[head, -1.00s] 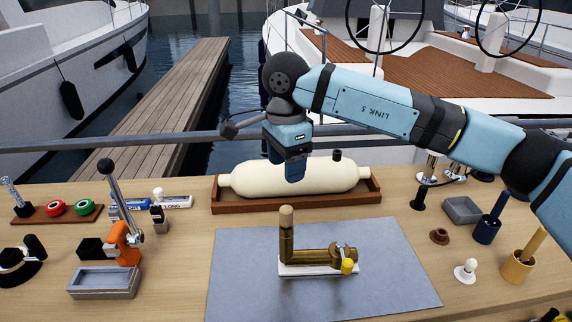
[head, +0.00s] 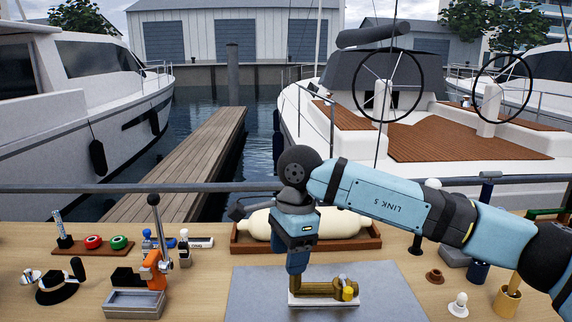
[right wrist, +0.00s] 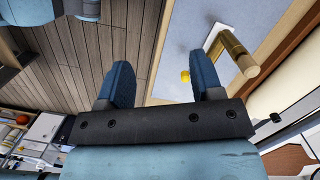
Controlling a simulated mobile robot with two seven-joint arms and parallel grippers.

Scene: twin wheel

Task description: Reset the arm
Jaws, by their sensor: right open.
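My right arm comes in from the right in the head view. Its gripper (head: 297,268) points down over the front of the workbench. The right wrist view shows its two blue fingers (right wrist: 163,82) apart with nothing between them. A brass elbow pipe (head: 325,288) with a yellow knob (head: 348,293) lies on a white base on the grey mat (head: 250,295). In the head view the gripper covers its upright part. The right wrist view shows the brass pipe (right wrist: 238,50) beyond the fingers and apart from them. My left gripper is not in view.
A cream cylinder (head: 340,225) lies in a wooden tray (head: 245,245) behind the gripper. An orange-handled lever tool (head: 157,262) and a grey tray (head: 133,303) stand to the left. A white knob piece (head: 459,305) and a yellow cup (head: 507,302) are to the right. A rail (head: 210,188) runs behind the bench.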

